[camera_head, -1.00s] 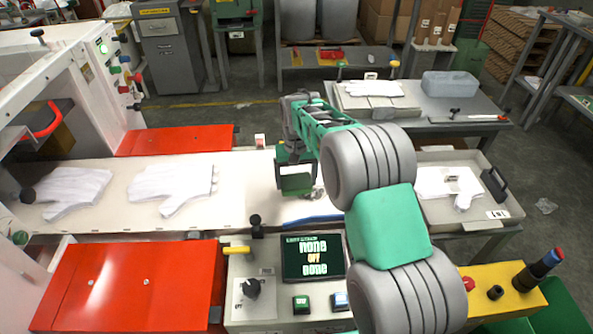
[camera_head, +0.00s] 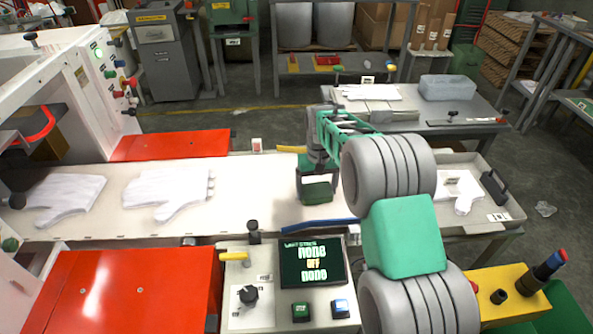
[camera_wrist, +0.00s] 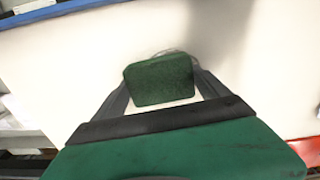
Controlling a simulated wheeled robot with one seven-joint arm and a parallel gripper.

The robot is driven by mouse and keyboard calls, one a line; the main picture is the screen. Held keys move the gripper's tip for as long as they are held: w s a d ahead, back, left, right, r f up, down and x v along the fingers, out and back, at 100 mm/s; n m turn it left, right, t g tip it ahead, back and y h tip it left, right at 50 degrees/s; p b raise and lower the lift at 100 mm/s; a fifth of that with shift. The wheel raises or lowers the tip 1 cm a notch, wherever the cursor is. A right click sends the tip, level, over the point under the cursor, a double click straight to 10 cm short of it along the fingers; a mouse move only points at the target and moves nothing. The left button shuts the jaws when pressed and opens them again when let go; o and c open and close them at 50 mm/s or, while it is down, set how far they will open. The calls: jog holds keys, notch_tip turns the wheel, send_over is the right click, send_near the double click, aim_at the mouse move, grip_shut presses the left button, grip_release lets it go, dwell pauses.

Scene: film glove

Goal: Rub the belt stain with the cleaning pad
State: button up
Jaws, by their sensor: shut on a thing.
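My gripper (camera_head: 318,200) is low over the pale conveyor belt (camera_head: 255,195), near the belt's right end. In the wrist view my gripper (camera_wrist: 160,88) is shut on the green cleaning pad (camera_wrist: 160,80), a block held between its grey fingers. The pad's underside and any contact with the belt are hidden. A faint greyish edge (camera_wrist: 172,54) shows just beyond the pad; I cannot tell whether it is the belt stain. No other stain is clear. In the head view the arm and hand cover the belt around the pad.
Two white gloves (camera_head: 168,193) lie on the belt to the left. A control panel with a screen (camera_head: 311,262) stands in front, beside a red cover (camera_head: 140,290). A blue strip (camera_head: 312,226) runs along the near belt edge. A tray (camera_head: 500,197) with a glove is at right.

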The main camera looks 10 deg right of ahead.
aim_at(329, 189)
jog(key=shift+s+d, duration=0.1)
jog(key=shift+d, duration=1.85)
jog(key=shift+a, duration=5.15)
jog(key=shift+a+r+p, duration=0.15)
jog(key=shift+a+p, duration=0.1)
jog(key=shift+p, duration=0.15)
notch_tip(329, 189, up, 8)
jog(key=p, duration=0.4)
jog(key=shift+p, duration=0.3)
jog(key=shift+w, duration=0.2)
